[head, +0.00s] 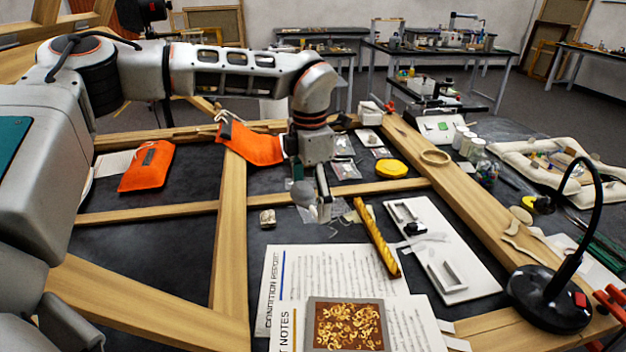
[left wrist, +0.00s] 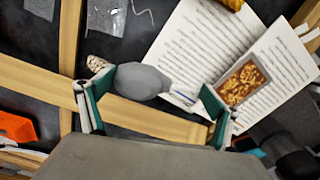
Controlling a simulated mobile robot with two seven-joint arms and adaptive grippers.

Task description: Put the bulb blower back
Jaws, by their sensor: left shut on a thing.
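The bulb blower (left wrist: 142,80) is a grey rounded bulb between the teal-lined fingers of my left gripper (left wrist: 160,79) in the left wrist view. In the head view my left gripper (head: 322,208) hangs pointing down over the dark panel, above the printed pages. A grey rounded part of the blower (head: 302,192) shows beside its fingers there. My left gripper is shut on the blower. The blower's nozzle is not clear in either view. My right gripper is not in view.
Wooden bars (head: 232,230) frame the dark panel. A small pale fragment (head: 267,218) lies left of the gripper. Printed pages (head: 335,280), a gold strip (head: 376,238), a white board (head: 440,245) and a black lamp (head: 550,298) are nearby. Orange pouches (head: 147,167) lie left.

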